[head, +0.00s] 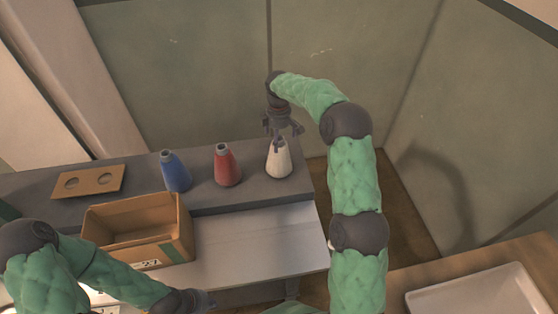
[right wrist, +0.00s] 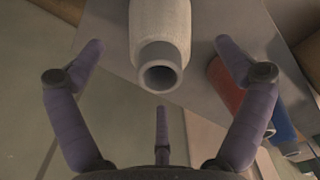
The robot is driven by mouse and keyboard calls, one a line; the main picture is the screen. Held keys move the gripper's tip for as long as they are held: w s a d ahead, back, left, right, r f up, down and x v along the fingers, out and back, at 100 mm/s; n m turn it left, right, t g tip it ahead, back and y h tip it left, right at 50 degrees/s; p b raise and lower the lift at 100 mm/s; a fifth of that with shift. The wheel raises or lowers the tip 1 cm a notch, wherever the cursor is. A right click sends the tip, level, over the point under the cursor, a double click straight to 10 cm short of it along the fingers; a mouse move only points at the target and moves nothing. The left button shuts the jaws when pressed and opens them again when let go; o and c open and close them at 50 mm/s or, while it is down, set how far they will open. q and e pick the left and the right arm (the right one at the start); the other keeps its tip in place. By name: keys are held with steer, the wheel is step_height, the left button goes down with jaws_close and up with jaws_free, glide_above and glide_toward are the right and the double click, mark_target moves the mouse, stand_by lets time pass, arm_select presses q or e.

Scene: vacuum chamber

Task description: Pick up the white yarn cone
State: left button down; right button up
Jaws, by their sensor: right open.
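The white yarn cone (head: 278,160) stands upright at the right end of the grey shelf in the head view. In the right wrist view the white cone (right wrist: 163,40) shows with its hollow tip facing the camera. My right gripper (head: 280,136) is above the cone's top, open, and nothing is held in it. Its fingers (right wrist: 163,85) spread to both sides of the cone's tip in the right wrist view; I see no contact. My left gripper (head: 200,301) is low at the front left of the head view; its fingers are too small to read.
A red cone (head: 227,167) and a blue cone (head: 175,171) stand to the left on the shelf. An open cardboard box (head: 185,239) stands in front. A white tray (head: 478,298) is at lower right.

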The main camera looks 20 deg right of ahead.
mark_target(279, 147)
step_height(279, 147, down, 5)
steer(key=shift+f+b, duration=0.1)
steer(key=shift+b, duration=0.7)
steer(key=shift+s, duration=0.1)
steer(key=c, duration=1.8)
steer(key=shift+o, duration=0.2)
steer(key=shift+r, duration=0.2)
